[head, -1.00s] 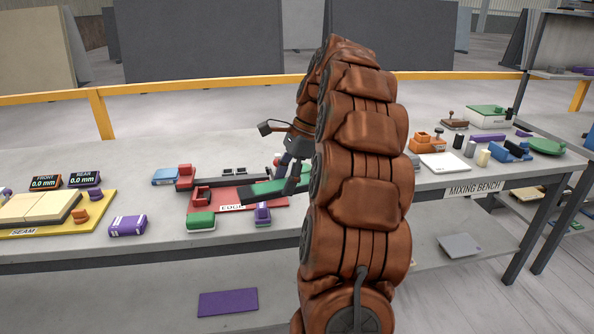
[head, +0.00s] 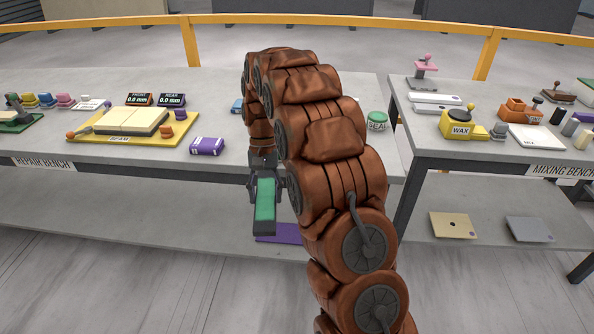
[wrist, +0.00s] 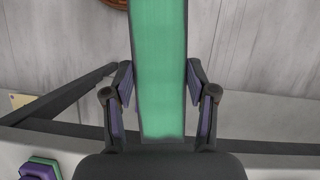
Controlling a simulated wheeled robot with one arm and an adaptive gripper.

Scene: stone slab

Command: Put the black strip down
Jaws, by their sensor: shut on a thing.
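The black strip (head: 265,205) has a green face and dark edges and end. My gripper (head: 265,186) is shut on it and holds it in front of the working bench's front edge, above the lower shelf's level. In the head view the strip's dark end points toward the camera. In the wrist view the strip (wrist: 162,65) runs lengthwise between the two fingers (wrist: 160,88), its far end cut off by the frame top. My arm hides part of the bench behind.
The bench top (head: 230,95) carries a yellow SEAM board (head: 85,132), a purple block (head: 206,146) and a green SEAL pot (head: 376,121). A purple sheet (head: 281,234) lies on the lower shelf. The mixing bench (head: 420,140) stands right, across a gap.

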